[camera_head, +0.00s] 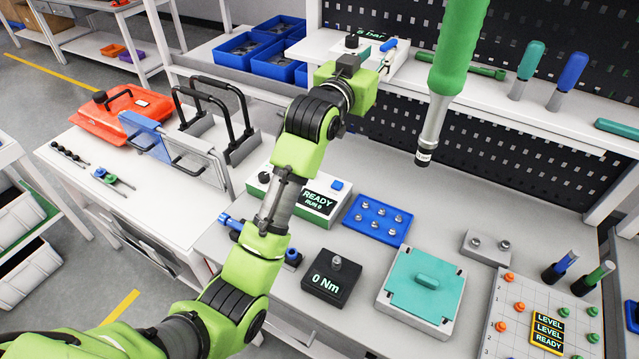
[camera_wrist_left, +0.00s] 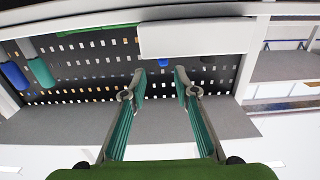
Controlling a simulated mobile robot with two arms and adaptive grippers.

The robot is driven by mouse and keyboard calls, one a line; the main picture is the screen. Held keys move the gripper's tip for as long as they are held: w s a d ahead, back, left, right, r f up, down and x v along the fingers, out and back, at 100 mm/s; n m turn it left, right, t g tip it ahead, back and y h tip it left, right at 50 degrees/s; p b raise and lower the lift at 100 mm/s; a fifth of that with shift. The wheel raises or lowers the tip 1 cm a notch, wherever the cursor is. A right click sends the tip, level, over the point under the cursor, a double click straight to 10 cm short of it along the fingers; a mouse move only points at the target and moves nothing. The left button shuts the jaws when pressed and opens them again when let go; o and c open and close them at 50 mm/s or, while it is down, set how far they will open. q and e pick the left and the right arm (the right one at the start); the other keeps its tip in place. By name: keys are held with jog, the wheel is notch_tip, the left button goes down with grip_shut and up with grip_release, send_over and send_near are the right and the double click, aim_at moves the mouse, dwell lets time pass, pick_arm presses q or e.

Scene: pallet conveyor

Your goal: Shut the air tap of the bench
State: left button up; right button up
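A white unit with a "bar" display (camera_head: 374,34) stands on the bench's upper shelf, with a black knob (camera_head: 352,41) and a small blue lever (camera_head: 388,44) on top. I take the blue lever to be the air tap. The white unit (camera_wrist_left: 195,38) and a small blue part (camera_wrist_left: 163,62) show beyond the fingertips. My right gripper is out of view.
A green hanging tool (camera_head: 455,55) hangs right of the unit. A green wrench (camera_head: 470,68) and handled tools (camera_head: 530,60) are on the shelf. Blue bins (camera_head: 245,50) stand left. Below are a "READY" box (camera_head: 316,200), a "0 Nm" block (camera_head: 330,282) and a teal-topped fixture (camera_head: 425,285).

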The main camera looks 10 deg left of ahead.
pick_arm(q)
jog(key=b+v, duration=0.2)
jog(key=v, duration=0.5)
jog(key=s+a+f+g+y, duration=0.1)
jog(key=s+a+f+g, duration=0.1)
jog(key=f, duration=0.8)
jog(key=s+a+f+n+g+y, duration=0.1)
jog(key=s+a+f+g, duration=0.2)
jog(key=s+f, duration=0.3)
jog(key=shift+s+a+f+y, duration=0.3)
jog(key=shift+a+f, duration=0.25)
jog(key=shift+f, duration=2.15)
